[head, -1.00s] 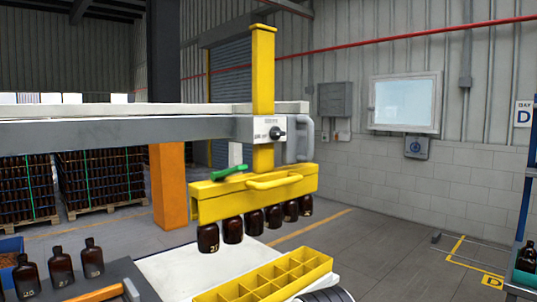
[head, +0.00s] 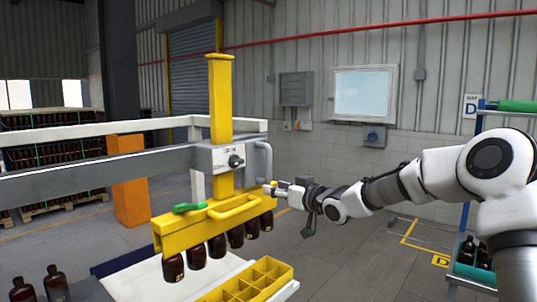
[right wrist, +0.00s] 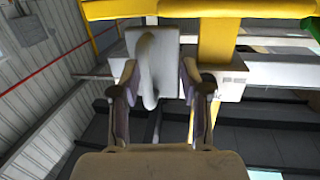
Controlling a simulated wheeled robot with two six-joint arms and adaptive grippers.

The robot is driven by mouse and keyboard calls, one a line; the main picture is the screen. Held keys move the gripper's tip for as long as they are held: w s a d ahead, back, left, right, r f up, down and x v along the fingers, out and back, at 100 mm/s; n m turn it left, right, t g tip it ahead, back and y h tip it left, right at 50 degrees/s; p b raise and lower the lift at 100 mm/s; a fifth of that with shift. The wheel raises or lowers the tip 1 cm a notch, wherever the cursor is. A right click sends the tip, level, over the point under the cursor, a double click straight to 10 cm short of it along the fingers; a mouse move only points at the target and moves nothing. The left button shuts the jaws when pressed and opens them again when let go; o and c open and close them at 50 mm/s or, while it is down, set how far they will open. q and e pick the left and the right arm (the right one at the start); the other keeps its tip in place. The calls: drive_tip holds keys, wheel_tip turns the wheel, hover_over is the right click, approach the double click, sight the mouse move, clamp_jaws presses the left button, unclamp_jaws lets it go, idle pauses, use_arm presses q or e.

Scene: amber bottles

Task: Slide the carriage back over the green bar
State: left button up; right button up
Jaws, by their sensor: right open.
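The carriage (head: 217,158) is a pale grey box on a long grey beam (head: 90,172), with a grey upright handle (head: 264,160) on its right side. A yellow column passes through it, down to a yellow head (head: 212,226) with a row of amber bottles (head: 217,246) hanging below. A green lever (head: 188,208) lies on the head; I cannot make out a green bar on the beam. My right gripper (head: 272,188) is open beside the handle's lower end. In the right wrist view the handle (right wrist: 148,60) shows between the open fingers (right wrist: 160,82); contact is unclear. My left gripper is out of view.
A yellow divided crate (head: 250,282) stands below the head on a white surface. An orange post (head: 128,185) stands behind the beam. Loose bottles (head: 54,283) stand at lower left. A blue rack (head: 466,215) is at right. The floor behind my right arm is mostly clear.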

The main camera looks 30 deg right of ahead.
sight(271, 162)
wheel_tip(271, 162, up, 6)
drive_tip(key=d+t, duration=0.1)
drive_tip(key=d, duration=0.2)
drive_tip(key=w+p, duration=0.1)
drive_tip(key=w, duration=0.1)
drive_tip(key=w+a+p, duration=0.1)
drive_tip(key=w+p, duration=0.1)
drive_tip(key=w, duration=0.1)
drive_tip(key=w+p, duration=0.2)
drive_tip(key=shift+w+a, duration=0.2)
drive_tip(key=shift+a, duration=0.1)
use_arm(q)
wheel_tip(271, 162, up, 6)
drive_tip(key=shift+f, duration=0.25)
use_arm(e)
drive_tip(key=shift+f, duration=0.1)
drive_tip(key=shift+s, duration=0.1)
clamp_jaws()
